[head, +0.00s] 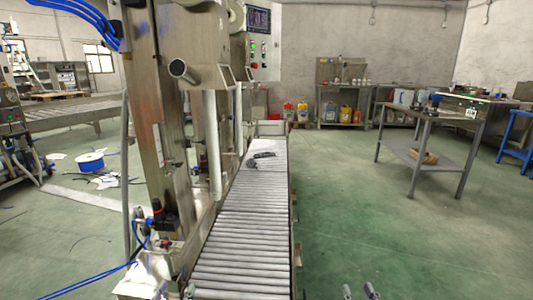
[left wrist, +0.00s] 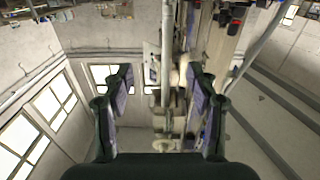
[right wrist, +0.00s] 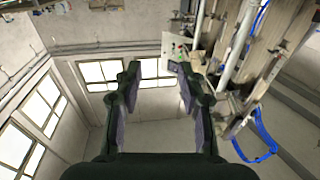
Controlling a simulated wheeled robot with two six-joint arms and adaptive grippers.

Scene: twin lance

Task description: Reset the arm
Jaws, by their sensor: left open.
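My left gripper (left wrist: 160,78) is open and empty in the left wrist view, with its two dark fingers spread apart. Its fingertips (head: 174,291) just show at the bottom edge of the head view, left of the roller conveyor (head: 245,230). My right gripper (right wrist: 160,73) is open and empty in the right wrist view. Its fingertips (head: 359,292) show at the bottom edge of the head view, right of the conveyor. Neither gripper touches anything visible. Most of both arms is out of view.
A tall steel machine column (head: 170,130) with blue hoses stands left of the conveyor. A dark object (head: 262,156) lies at the conveyor's far end. A grey metal table (head: 432,120) stands at the right. The green floor (head: 400,230) right of the conveyor is clear.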

